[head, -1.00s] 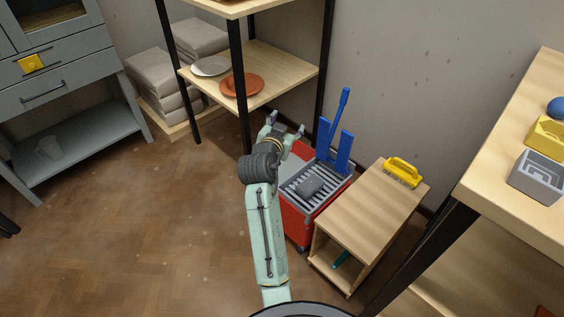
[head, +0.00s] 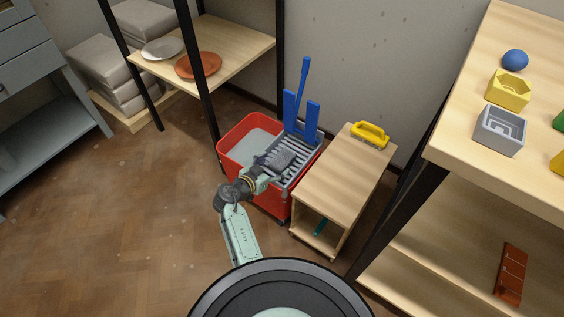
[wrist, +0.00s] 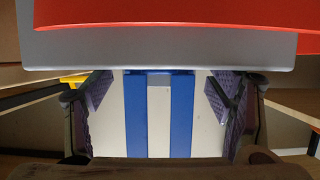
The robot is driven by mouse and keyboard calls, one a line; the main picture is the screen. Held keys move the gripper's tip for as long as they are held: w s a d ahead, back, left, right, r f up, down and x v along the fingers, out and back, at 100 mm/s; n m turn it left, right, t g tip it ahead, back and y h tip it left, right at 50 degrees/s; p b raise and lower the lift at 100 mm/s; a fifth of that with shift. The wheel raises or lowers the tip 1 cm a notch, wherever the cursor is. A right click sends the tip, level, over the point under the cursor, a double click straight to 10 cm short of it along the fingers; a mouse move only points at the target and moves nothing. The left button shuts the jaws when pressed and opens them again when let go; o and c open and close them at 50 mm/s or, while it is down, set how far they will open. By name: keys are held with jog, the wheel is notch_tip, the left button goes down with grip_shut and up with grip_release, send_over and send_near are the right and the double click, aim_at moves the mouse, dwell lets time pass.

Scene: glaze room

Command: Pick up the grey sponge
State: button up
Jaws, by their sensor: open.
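The sponge does not show in the wrist view. The bucket's red wall (wrist: 170,12) and grey rim fill the top there.
The wringer's blue upright handle (head: 301,95) rises behind the sponge. A shelf with plates (head: 230,50) is at left, a tall wooden shelf (head: 450,150) at right. Floor at left is clear.

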aim_at(280, 161)
jog(key=x, duration=0.4)
jog(key=shift+w+d, duration=0.25)
jog(key=c, duration=1.1)
